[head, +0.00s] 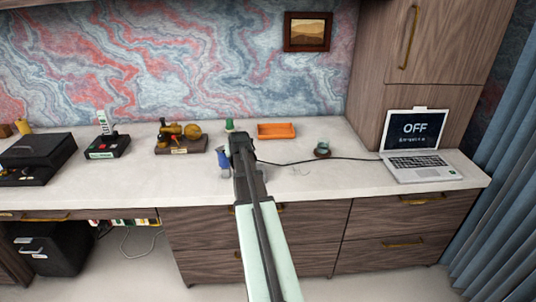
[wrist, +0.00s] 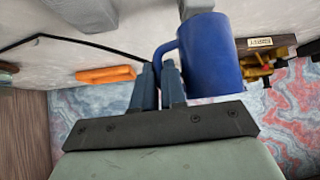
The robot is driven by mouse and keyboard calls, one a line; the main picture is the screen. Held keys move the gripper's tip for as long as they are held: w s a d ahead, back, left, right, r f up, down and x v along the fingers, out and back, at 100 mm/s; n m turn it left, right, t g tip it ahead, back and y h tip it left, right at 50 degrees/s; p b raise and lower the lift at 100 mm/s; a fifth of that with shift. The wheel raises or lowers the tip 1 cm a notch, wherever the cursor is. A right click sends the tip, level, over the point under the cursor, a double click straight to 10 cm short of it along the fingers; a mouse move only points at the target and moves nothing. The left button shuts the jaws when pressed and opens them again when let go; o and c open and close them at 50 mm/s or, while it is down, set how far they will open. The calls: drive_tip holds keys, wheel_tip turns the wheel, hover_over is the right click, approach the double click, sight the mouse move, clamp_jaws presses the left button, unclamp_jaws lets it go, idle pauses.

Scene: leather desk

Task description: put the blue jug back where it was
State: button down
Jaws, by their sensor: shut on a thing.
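The blue jug (head: 223,160) shows in the head view just left of my gripper (head: 238,150), partly hidden behind it. In the wrist view, the blue jug (wrist: 210,60) fills the upper middle, with its handle toward the fingers. My gripper (wrist: 159,78) is shut on the handle there. The jug is over the white desktop (head: 130,178), near its front half. I cannot tell whether its base touches the desktop.
An orange tray (head: 276,131) and a small green object (head: 229,125) lie behind my gripper. A brown-based ornament (head: 180,146) stands left, a teal mug (head: 322,150) right. A cable (head: 340,159) runs to the laptop (head: 420,163). The front left desktop is clear.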

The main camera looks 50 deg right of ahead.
drive_tip(key=s+d+r+m+g+h, duration=0.1)
drive_tip(key=d+m, duration=0.1)
drive_tip(key=d, duration=1)
drive_tip(key=s+d+r+m+g+h, duration=0.1)
drive_tip(key=d+r+m, duration=0.1)
drive_tip(key=d, duration=1.1)
drive_tip(key=shift+w+a+f, duration=0.1)
drive_tip(key=shift+f, duration=2.4)
drive_tip(key=shift+w+a+f, duration=0.1)
drive_tip(key=shift+f, duration=2.35)
drive_tip(key=shift+f, duration=0.1)
drive_tip(key=c, duration=1.2)
unclamp_jaws()
drive_tip(key=v, duration=1.2)
drive_tip(key=shift+w, duration=0.1)
